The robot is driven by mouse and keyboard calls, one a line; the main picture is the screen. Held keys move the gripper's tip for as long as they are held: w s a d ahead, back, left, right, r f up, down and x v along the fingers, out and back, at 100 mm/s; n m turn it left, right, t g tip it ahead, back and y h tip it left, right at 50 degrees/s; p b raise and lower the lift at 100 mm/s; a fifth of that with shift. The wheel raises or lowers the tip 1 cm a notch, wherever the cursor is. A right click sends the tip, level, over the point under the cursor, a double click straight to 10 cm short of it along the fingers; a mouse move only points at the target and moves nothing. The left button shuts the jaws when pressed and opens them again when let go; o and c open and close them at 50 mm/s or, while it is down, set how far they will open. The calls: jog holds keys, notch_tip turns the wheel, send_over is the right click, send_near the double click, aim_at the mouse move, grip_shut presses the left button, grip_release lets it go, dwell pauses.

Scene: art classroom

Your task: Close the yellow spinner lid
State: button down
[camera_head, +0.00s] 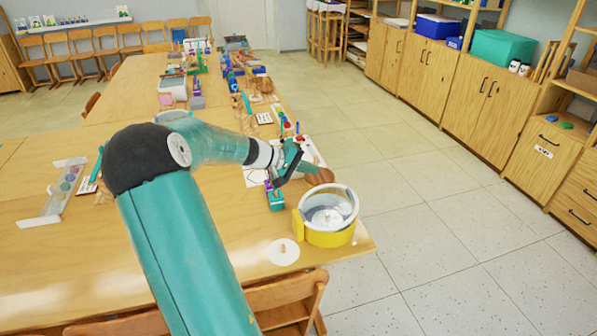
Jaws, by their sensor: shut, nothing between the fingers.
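The yellow spinner (328,238) stands at the table's near right corner. It has a yellow round base, a pale rim and a yellow block on its left side. Its top looks open, and a white disc with a small centre peg shows inside. A pale ring rises at the back right of the rim; I cannot tell whether it is the raised lid. My gripper (298,170) is shut and empty, above the table, behind and to the left of the spinner, apart from it.
A white disc (283,252) with a small peg lies left of the spinner. A teal box (276,199) and a brown rounded object (319,175) are close to my gripper. A wooden chair (285,298) stands at the near table edge. Open floor (440,230) lies right.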

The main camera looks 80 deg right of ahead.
aim_at(351, 193)
jog(key=s+d+f+t+y, duration=0.2)
jog(key=s+f+t, duration=0.1)
jog(key=s, duration=0.1)
jog(key=s+d+f+t+y, duration=0.2)
jog(key=s+f+t, duration=0.1)
jog(key=s+f, duration=0.1)
jog(key=s+d+f+t+y, duration=0.1)
jog(key=s+d+f+t, duration=0.2)
jog(key=s+f, duration=0.1)
jog(key=shift+s+d+f+t+y, duration=0.1)
jog(key=shift+s+f+t+y, duration=0.05)
jog(key=shift+t+y, duration=0.25)
jog(key=shift+s+d+f+t+y, duration=0.1)
jog(key=shift+s+f+t+y, duration=0.1)
jog(key=shift+f+t+y, duration=0.5)
jog(key=shift+f+h, duration=0.3)
jog(key=shift+f, duration=0.05)
